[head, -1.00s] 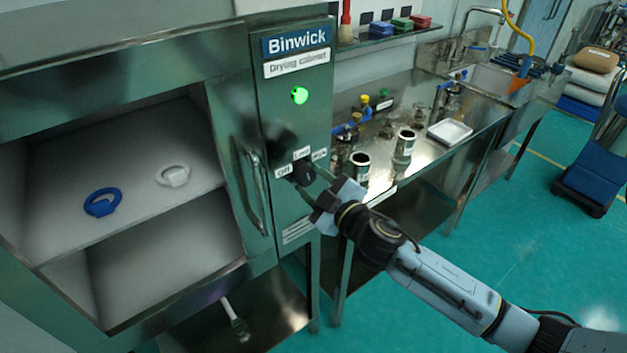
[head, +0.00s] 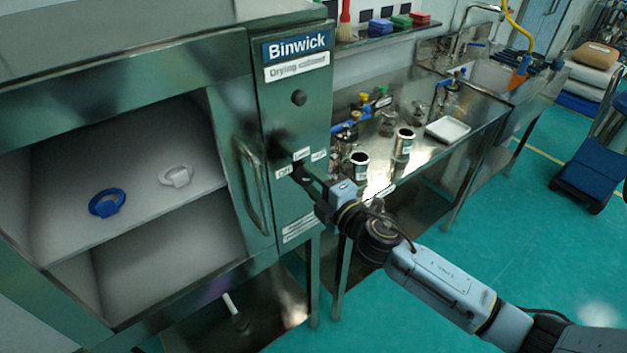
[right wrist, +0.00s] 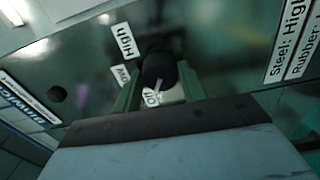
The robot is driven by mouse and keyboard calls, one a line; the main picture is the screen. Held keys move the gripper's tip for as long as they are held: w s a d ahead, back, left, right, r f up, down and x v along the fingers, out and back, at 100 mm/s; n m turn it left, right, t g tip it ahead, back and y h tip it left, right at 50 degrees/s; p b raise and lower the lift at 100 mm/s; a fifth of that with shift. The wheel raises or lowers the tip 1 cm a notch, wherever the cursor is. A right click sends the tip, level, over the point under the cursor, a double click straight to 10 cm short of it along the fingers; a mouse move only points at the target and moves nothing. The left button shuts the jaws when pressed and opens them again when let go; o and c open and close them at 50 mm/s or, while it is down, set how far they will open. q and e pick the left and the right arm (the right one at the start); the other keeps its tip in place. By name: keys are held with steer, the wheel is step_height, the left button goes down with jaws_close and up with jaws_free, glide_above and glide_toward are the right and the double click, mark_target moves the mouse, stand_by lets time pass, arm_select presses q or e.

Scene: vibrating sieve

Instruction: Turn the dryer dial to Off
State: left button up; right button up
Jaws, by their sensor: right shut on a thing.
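The dryer dial (right wrist: 158,68) is a black knob on the green metal front of the drying cabinet (head: 292,110). In the right wrist view its white pointer line points at the Off label (right wrist: 153,97); the Low (right wrist: 121,76) and High (right wrist: 124,40) labels lie to its left. My right gripper (right wrist: 160,80) is shut on the dial, one finger on each side. In the head view, the right gripper (head: 300,173) reaches the panel from the right and largely hides the dial. The round indicator lamp (head: 299,98) above is dark. My left gripper is not in view.
The cabinet is open at the left, with a blue ring (head: 107,203) and a white ring (head: 176,176) on its shelf. A vertical handle (head: 250,187) stands left of the panel. A steel bench (head: 440,160) with metal cups and a white tray (head: 447,129) is at the right.

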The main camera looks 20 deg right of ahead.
steer(key=shift+n, duration=0.3)
steer(key=o, duration=1)
steer(key=shift+c, duration=0.2)
steer(key=b+v, duration=0.2)
steer(key=v, duration=1.1)
steer(key=shift+s, duration=0.2)
